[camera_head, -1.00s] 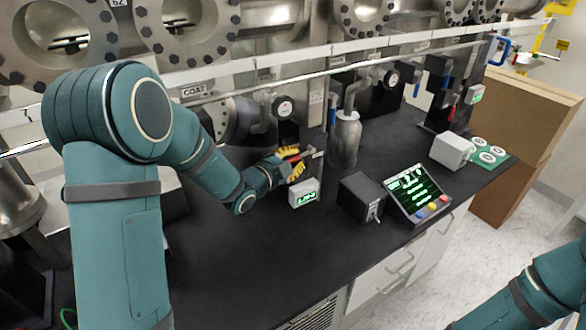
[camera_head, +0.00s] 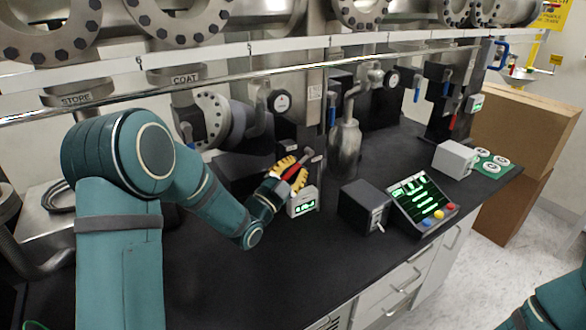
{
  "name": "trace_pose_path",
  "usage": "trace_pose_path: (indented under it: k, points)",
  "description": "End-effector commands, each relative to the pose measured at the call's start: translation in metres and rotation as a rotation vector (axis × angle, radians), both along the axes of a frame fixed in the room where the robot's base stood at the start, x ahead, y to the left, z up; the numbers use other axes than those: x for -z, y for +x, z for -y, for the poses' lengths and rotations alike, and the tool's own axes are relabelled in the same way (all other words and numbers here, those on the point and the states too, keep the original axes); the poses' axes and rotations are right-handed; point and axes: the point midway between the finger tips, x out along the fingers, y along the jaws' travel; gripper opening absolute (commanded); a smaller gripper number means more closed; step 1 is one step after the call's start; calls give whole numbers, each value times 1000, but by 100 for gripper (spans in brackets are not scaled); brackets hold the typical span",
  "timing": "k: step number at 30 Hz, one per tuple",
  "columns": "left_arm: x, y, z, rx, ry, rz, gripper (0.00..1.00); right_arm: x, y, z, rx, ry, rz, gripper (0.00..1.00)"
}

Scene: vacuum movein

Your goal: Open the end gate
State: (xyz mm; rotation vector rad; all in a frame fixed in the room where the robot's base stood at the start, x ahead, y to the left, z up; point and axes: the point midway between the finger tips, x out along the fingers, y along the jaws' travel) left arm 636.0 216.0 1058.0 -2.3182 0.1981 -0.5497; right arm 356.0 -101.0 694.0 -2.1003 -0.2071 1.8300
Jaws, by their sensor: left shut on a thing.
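My left gripper (camera_head: 287,173) has yellow fingers and is shut on a red lever handle (camera_head: 292,171) in the head view, just above the small white readout box (camera_head: 301,203) with green digits. The handle slants up to the right toward a metal fitting by the upright post. The fingers hide part of the handle, and I cannot read which gate it belongs to. My right arm shows only at the lower right corner; its gripper is out of view.
A metal bottle (camera_head: 345,148) stands right of the post. A dark switch box (camera_head: 364,206) and a sloped console (camera_head: 420,202) sit on the black bench (camera_head: 240,285). A long metal rail (camera_head: 225,82) runs above my left arm. The bench front is clear.

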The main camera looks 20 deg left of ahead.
Motion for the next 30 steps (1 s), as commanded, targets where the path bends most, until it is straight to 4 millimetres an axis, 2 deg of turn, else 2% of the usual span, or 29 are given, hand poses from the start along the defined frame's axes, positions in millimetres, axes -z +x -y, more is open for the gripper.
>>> trace_pose_path:
  k: [18, 19, 21, 30]
  points:
    - [-1, 2, 1, -1, -25, 37, 0, 0, 0, 0, 0, 0, 0, 47]
    - [-1, 2, 1, -1, -25, 37, 26, 0, 0, 0, 0, 0, 0, 47]
    - [-1, 2, 1, -1, -25, 37, 44, 0, 0, 0, 0, 0, -1, 47]
    - [1, 1, 0, 0, -24, 32, 44, 0, 0, 0, 0, 0, 0, 47]
